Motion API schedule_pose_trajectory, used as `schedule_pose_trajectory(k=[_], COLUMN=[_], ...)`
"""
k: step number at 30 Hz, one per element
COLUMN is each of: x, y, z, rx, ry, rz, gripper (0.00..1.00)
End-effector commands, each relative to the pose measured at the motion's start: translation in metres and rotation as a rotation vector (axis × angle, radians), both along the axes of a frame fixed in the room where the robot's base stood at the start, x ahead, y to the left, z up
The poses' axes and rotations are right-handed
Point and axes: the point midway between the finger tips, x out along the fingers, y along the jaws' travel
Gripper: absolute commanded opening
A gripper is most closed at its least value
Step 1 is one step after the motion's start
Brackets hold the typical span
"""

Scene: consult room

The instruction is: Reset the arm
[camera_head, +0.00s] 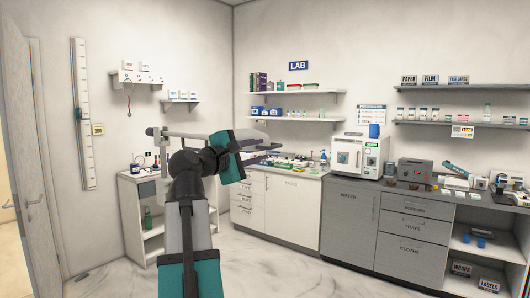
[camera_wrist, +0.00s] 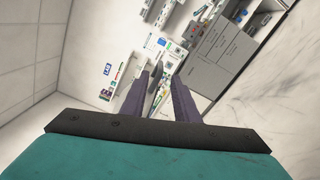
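My arm (camera_head: 190,180) rises in front of me in the head view, with teal and black links. It bends at a dark joint, and the teal wrist points to the right. My gripper (camera_head: 270,153) is held in the air in front of the lab counter and looks empty. In the wrist view the two dark fingers of my gripper (camera_wrist: 161,88) stand apart with a gap between them, and nothing is held there. The wrist view is tilted, with the counter and shelves beyond the fingers.
A white cabinet (camera_head: 290,208) and a grey drawer cabinet (camera_head: 410,228) line the back wall. A white device (camera_head: 356,155) and several small items stand on top. Wall shelves (camera_head: 295,93) hang above. A door (camera_head: 30,160) is at left. The marble floor (camera_head: 265,275) in front is clear.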

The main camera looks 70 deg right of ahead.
Motion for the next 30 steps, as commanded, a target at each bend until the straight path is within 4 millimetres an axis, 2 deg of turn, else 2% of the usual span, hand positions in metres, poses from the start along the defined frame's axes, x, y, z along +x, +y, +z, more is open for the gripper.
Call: schedule_pose_trajectory(k=[6,23,26,30], x=[0.003,0.003,0.011,0.039], y=[0.009,0.009,0.012,0.012], z=[0.0,0.0,0.0,-0.013], rx=[0.0,0.0,-0.001,0.017], ry=[-0.001,-0.001,-0.001,0.012], rz=[0.0,0.0,0.014,0.052], gripper=[0.28,0.28,0.28,0.28])
